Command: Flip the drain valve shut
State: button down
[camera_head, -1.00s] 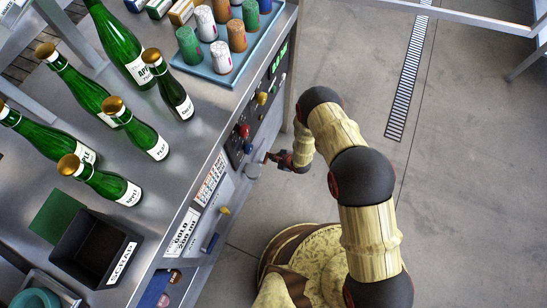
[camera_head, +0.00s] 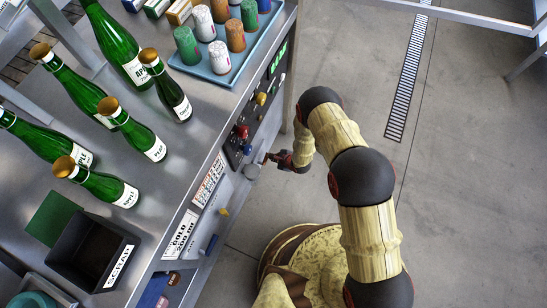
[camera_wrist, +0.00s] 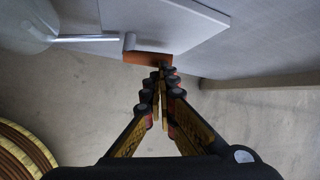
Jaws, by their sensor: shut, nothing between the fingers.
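A thin metal pipe (camera_wrist: 88,38) ends in a small upright stem with an orange-brown flat lever (camera_wrist: 146,58) under it, at the upper middle of the wrist view. This looks like the drain valve. My gripper (camera_wrist: 161,74) is shut and empty, its tips just below and right of the lever's right end. Whether they touch it I cannot tell. In the head view my gripper (camera_head: 273,158) is at the bench front, close to a grey round part (camera_head: 252,171). The lever is too small there to make out clearly.
Green bottles (camera_head: 133,127), a tray (camera_head: 207,74) of capsules and a black scrap box (camera_head: 91,250) stand on the bench. The floor at right is open, with a drain grate (camera_head: 408,75).

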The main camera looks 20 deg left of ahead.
dwell(0.4)
jog(key=shift+r+p, duration=0.5)
jog(key=shift+r, duration=0.3)
jog(key=d+r+p, duration=0.6)
jog(key=d+r, duration=0.1)
jog(key=r, duration=0.4)
jog(key=shift+s+d+r, duration=0.3)
jog(key=shift+s, duration=0.1)
